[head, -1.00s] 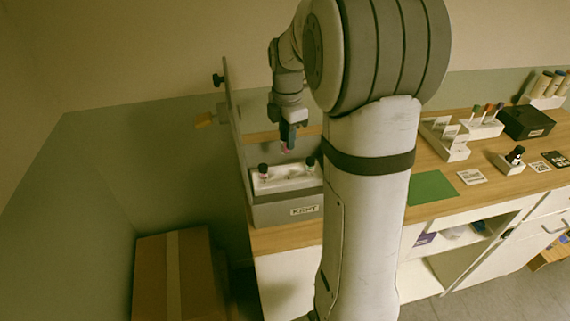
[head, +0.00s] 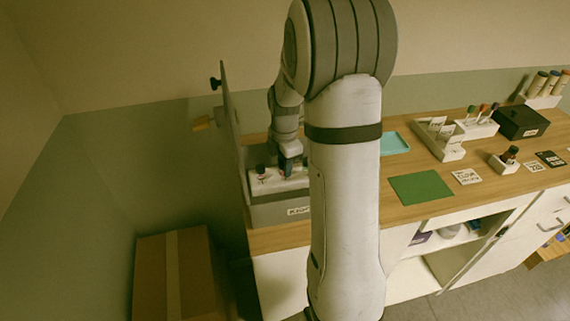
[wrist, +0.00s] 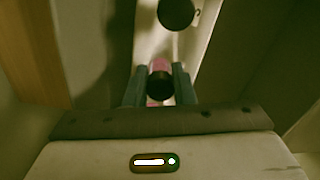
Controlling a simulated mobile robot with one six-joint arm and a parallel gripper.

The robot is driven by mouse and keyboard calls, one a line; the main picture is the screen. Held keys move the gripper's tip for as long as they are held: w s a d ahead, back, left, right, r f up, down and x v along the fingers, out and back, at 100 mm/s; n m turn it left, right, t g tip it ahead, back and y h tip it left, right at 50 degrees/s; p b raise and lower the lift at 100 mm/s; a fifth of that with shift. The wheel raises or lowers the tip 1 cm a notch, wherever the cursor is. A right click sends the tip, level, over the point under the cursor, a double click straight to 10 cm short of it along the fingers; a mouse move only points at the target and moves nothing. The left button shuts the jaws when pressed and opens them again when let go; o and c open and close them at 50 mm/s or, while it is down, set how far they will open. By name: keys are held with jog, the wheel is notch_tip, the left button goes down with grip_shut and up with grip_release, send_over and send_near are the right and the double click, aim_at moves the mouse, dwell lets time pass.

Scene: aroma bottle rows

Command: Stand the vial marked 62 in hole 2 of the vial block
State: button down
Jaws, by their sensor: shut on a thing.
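In the wrist view my gripper (wrist: 160,78) is shut on a vial (wrist: 160,64) with a pink band and a dark cap. Its number is not readable, so I cannot tell if it is 62. The hole under the held vial is hidden.
An upright panel (head: 232,115) stands at the box's left. My arm hides the box's right part. A turquoise tray (head: 396,142), a green mat (head: 421,188), white racks (head: 440,140) and a black box (head: 522,122) are farther right. A cardboard box (head: 172,270) is on the floor.

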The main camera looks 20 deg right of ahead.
jog(key=c, duration=1.2)
grip_release()
jog(key=shift+f, duration=0.15)
notch_tip(320, 180, up, 11)
jog(key=shift+r+b, duration=0.1)
jog(key=shift+b, duration=0.4)
jog(key=s+a+r+m+t, duration=0.1)
jog(key=s+a+m, duration=0.4)
jog(key=s+m, duration=0.4)
jog(key=s+a+m+t, duration=0.2)
jog(key=s+a+m, duration=0.3)
jog(key=s+m, duration=0.4)
jog(key=s, duration=0.3)
jog(key=shift+a+r+m, duration=0.3)
jog(key=shift+r+m, duration=0.05)
jog(key=shift+m, duration=0.05)
jog(key=shift+s, duration=0.1)
jog(key=shift+c, duration=0.5)
